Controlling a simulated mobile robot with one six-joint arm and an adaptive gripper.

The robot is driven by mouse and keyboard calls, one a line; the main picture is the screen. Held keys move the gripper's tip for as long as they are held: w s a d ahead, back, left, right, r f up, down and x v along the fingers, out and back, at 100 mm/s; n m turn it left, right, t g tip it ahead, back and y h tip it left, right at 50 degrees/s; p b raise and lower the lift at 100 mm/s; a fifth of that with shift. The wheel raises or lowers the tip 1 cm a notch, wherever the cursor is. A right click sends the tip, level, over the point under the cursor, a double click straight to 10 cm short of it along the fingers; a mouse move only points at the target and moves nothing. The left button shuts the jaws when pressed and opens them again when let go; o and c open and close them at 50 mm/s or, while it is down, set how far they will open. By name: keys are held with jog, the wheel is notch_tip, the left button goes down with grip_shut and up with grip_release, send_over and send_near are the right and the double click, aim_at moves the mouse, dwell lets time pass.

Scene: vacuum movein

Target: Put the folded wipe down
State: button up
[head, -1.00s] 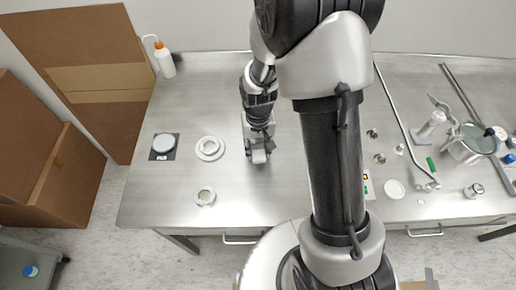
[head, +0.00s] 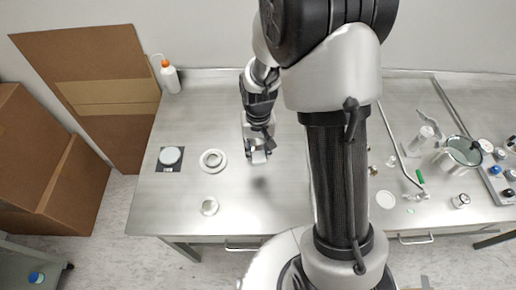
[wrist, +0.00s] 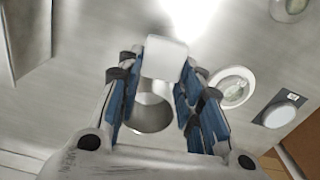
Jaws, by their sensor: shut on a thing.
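The folded wipe (wrist: 166,58) is a small white block between my fingertips in the wrist view. My gripper (wrist: 160,75) is shut on it, with blue-padded fingers on either side. In the head view my gripper (head: 258,156) hangs over the left part of the steel bench (head: 235,205), to the right of a white flanged ring. A soft shadow lies on the bench just in front of it, so it appears raised. The wipe is hard to make out there.
The white flanged ring (head: 213,160), a dark square pad with a pale disc (head: 170,157) and a silver ring (head: 209,206) are left of my gripper. A grey round thing (wrist: 150,114) shows between my fingers, its height unclear. Bench in front is clear.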

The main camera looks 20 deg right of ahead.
aim_at(255, 152)
jog(key=r+n, duration=0.1)
jog(key=r, duration=0.1)
jog(key=a+r+n, duration=0.1)
jog(key=r, duration=0.1)
jog(key=shift+r, duration=0.4)
jog(key=shift+w, duration=0.1)
